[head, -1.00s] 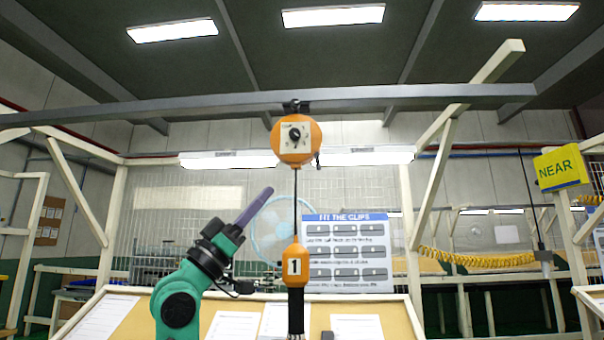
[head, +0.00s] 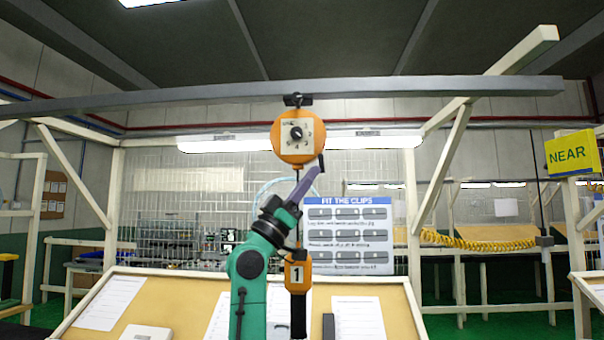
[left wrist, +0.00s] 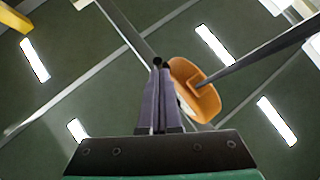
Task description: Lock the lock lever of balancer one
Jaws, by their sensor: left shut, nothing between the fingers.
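Balancer one is an orange round housing (head: 284,150) with a pale dial plate and black knob, hung from the grey overhead beam. Its cable runs down to an orange block marked 1 (head: 297,271). The lock lever (head: 321,161) is a small dark piece at the housing's lower right side. My left gripper (head: 316,169) is shut and empty, its purple fingers pointing up at the lever, with the tips close to it; I cannot tell whether they touch. In the left wrist view the orange housing (left wrist: 204,103) is just right of the fingers. My right gripper is not in view.
The grey beam (head: 400,88) crosses above the housing. Below is a slanted tan board with papers (head: 358,318) and a dark block. A "FIT THE CLIPS" sign (head: 348,236) stands behind. Space right of the balancer is open.

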